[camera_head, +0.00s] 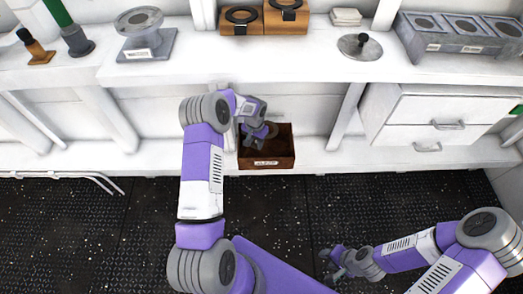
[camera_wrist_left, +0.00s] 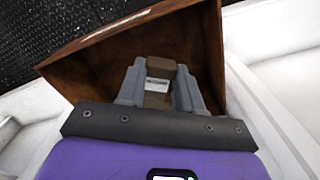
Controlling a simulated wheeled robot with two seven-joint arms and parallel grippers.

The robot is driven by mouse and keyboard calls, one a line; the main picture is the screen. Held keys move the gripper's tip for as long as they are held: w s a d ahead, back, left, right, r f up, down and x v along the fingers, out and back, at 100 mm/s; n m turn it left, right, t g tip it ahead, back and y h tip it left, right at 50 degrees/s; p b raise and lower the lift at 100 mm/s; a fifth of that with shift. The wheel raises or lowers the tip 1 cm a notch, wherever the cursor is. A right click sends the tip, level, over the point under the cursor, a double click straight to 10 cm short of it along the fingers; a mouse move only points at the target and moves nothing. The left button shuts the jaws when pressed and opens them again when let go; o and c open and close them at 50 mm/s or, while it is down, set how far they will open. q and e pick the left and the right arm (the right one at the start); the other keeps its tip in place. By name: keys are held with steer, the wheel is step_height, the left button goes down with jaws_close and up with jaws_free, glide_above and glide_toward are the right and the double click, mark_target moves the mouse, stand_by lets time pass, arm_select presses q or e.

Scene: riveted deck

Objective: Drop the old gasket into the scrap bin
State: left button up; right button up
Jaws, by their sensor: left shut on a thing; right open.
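The scrap bin (camera_head: 284,158) is an open reddish-brown box with a white label on its front, on the low white ledge. It also fills much of the left wrist view (camera_wrist_left: 95,68). My left gripper (camera_head: 259,138) points down over the bin's opening. It is shut on a brown piece with a white label, seemingly the old gasket (camera_wrist_left: 157,98); the fingers hide part of its shape. I cannot tell how far it is above the bin floor. My right gripper (camera_head: 334,262) is open and empty, low at the right over the dark floor.
On the white bench above stand two wooden blocks with black rings (camera_head: 241,14), a grey round stand (camera_head: 145,40), a metal disc with a knob (camera_head: 360,46) and a grey tray with round recesses (camera_head: 460,35). White drawers (camera_head: 430,115) are at the right.

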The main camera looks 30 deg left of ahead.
arm_select(q)
steer(key=o, duration=1.1)
steer(key=shift+r, duration=0.1)
